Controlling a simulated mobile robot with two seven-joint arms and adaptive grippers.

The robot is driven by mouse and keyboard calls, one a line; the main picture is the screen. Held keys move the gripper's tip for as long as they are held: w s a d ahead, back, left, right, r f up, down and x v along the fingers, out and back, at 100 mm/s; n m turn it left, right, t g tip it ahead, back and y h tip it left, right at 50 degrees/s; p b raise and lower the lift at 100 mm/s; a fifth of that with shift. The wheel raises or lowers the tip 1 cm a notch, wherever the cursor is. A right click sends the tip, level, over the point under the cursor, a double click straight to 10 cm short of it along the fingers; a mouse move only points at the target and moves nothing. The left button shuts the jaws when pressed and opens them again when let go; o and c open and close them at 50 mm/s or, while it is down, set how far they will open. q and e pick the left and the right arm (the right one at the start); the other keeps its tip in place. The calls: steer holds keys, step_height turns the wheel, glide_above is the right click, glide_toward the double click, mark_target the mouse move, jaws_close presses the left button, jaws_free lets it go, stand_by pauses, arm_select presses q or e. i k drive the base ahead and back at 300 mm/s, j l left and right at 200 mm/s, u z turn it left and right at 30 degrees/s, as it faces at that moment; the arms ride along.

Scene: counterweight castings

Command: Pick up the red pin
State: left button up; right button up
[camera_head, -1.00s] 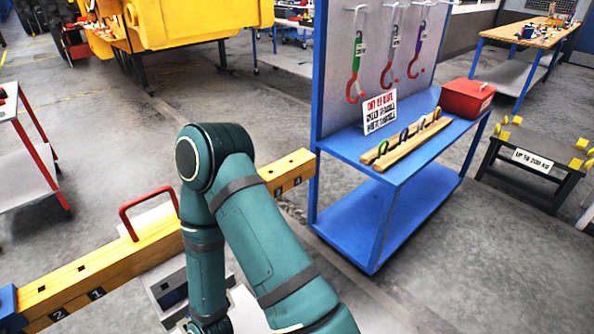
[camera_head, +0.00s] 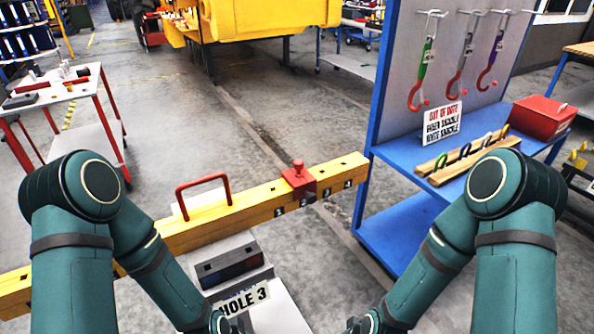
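A small red knob-headed piece, which looks like the red pin (camera_head: 298,165), stands upright out of a red block (camera_head: 300,184) on the yellow beam (camera_head: 240,207). I cannot tell how deep the pin sits. My two teal arms reach down on either side of the beam's near side. Their wrists run to the bottom edge, and both grippers are out of the picture. No hand touches the pin in this view.
A red handle (camera_head: 203,190) rises from the beam. A blue rack (camera_head: 407,155) with hanging hooks and a red box (camera_head: 543,117) is at right. A white-topped cart (camera_head: 60,92) holds small parts at left. Floor between is clear.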

mark_target(298, 165)
steer(key=l+u, duration=0.1)
steer(key=u, duration=0.8)
steer(key=l+u, duration=0.9)
steer(key=i+l, duration=0.05)
